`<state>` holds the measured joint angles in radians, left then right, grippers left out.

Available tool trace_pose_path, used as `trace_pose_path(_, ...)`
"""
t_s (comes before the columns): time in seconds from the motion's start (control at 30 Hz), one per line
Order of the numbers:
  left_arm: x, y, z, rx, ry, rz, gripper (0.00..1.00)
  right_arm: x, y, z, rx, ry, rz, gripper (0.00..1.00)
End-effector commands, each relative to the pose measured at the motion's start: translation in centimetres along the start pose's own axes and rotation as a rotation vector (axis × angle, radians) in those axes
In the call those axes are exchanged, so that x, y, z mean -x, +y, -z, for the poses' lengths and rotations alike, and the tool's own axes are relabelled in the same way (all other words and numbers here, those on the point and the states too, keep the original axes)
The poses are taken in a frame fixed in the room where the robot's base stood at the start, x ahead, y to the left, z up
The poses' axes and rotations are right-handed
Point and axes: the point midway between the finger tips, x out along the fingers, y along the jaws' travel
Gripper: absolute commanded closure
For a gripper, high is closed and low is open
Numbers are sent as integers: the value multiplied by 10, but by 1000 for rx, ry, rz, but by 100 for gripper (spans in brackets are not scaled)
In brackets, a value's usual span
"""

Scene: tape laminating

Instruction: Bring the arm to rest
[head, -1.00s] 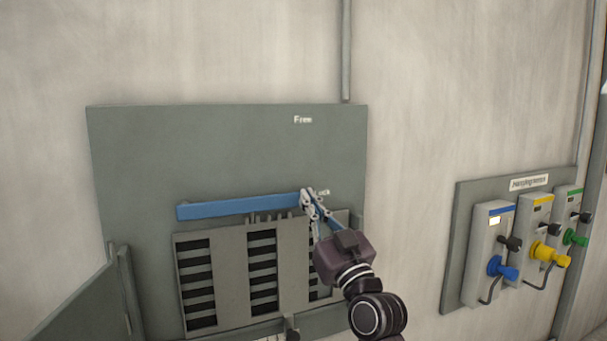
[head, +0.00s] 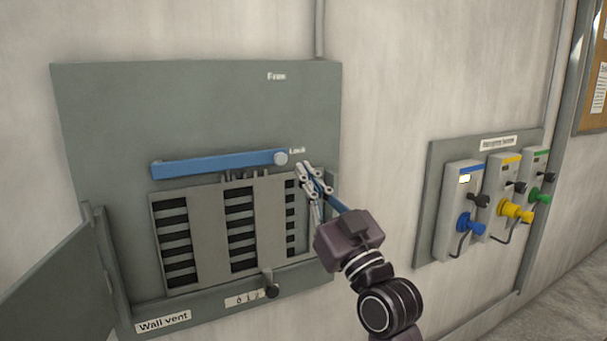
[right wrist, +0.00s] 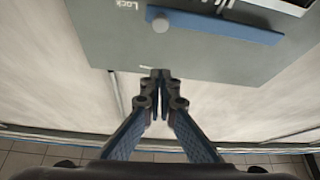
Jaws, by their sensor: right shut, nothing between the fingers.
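My right gripper (head: 309,172) is shut and empty, in front of the right edge of the grey wall vent panel (head: 190,95). It stands apart from the blue lever (head: 215,164), just right of the lever's round grey end knob. The lever lies nearly level above the slatted vent, with its knob beside the "Lock" label. In the right wrist view my gripper (right wrist: 160,76) shows with its fingertips together, and the blue lever (right wrist: 225,27) lies beyond them, untouched. My left gripper is not in view.
A dark knob (head: 269,290) sits below the vent slats. An open grey door (head: 65,275) stands at the left. To the right, a wall board holds units with blue (head: 465,224), yellow (head: 512,210) and green knobs. The wall between is bare.

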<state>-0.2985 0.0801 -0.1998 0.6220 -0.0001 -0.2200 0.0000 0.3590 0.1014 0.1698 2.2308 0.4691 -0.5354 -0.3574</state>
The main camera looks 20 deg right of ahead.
Motion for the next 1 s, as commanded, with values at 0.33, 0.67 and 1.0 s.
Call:
trace_pose_path(0.33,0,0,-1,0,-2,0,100,0,0,0,0,-1,0,100)
trace_pose_path(0.67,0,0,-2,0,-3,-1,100,64,-49,-124,-6,-374,94,100)
trace_pose_path(1.0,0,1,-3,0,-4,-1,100,265,-108,-277,-29,-1048,186,100)
